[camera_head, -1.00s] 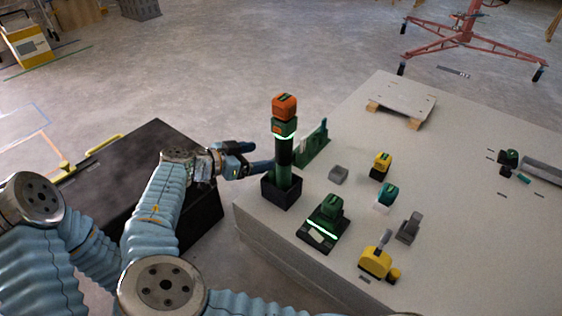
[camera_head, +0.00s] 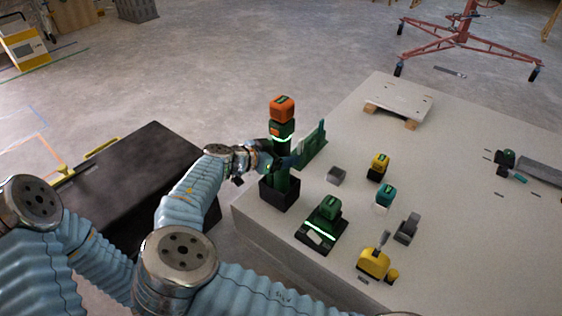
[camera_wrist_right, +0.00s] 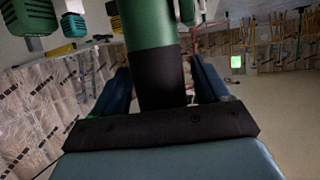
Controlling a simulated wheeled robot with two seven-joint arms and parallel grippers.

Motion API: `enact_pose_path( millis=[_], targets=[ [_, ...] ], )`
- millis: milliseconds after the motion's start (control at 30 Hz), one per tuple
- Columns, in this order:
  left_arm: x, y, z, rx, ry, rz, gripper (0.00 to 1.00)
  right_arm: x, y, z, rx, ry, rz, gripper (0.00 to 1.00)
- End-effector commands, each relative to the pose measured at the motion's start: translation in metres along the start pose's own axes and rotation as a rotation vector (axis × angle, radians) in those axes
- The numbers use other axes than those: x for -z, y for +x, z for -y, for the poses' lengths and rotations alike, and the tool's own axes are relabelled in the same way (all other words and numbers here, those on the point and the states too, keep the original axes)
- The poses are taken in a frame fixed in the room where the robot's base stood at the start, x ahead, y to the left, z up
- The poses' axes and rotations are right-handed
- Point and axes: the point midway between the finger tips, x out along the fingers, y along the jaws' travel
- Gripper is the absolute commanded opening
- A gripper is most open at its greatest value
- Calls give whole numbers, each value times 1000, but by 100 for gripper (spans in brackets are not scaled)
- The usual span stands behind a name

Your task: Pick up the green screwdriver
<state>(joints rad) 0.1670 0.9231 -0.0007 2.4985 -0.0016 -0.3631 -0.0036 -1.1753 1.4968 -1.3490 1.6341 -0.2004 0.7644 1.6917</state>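The green screwdriver (camera_head: 281,135), with an orange top and black sections, stands upright in a black square holder (camera_head: 279,194) at the near left corner of the pale slab. My right gripper (camera_head: 285,158) is at its shaft, above the holder. In the right wrist view, the screwdriver (camera_wrist_right: 160,75) rises between the two blue fingers of my right gripper (camera_wrist_right: 160,85). Gaps show on both sides, so the fingers are open around it. My left gripper is out of the head view; only arm links show at the left.
A green upright bracket (camera_head: 314,148) stands just right of the screwdriver. A green-black tool (camera_head: 322,222), a yellow tool (camera_head: 373,263) and smaller blocks stand on the slab (camera_head: 450,230). A dark box (camera_head: 125,180) is at left.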

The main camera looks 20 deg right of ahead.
Motion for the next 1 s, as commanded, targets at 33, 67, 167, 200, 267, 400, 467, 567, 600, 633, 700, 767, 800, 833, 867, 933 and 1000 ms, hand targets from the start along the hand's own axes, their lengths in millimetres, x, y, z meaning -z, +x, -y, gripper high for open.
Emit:
enact_pose_path(
  millis=[33,67,167,200,267,400,467,567,600,633,700,767,800,833,867,933,1000],
  targets=[
    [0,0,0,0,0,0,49,0,0,0,0,0,0,65],
    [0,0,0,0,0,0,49,0,0,0,0,0,0,61],
    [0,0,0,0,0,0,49,0,0,0,0,0,0,45],
    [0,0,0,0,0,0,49,0,0,0,0,0,0,39],
    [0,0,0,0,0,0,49,0,0,0,0,0,0,30],
    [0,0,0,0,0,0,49,0,0,0,0,0,0,9],
    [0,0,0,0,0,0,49,0,0,0,0,0,0,0],
    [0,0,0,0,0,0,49,2,-1,0,2,1,-2,0],
    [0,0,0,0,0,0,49,2,-1,0,2,1,-2,0],
    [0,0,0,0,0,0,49,2,-1,0,2,1,-2,0],
    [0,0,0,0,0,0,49,2,-1,1,2,1,-2,0],
    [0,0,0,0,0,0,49,2,-1,1,2,1,-2,0],
    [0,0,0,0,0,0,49,4,-2,1,2,2,-2,0],
    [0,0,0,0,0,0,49,6,-3,1,3,2,-2,0],
    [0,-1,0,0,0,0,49,8,-4,1,3,2,-2,0],
    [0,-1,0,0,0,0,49,16,-7,1,3,4,-2,0],
    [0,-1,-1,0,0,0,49,28,-11,1,3,5,-1,0]
  ],
)
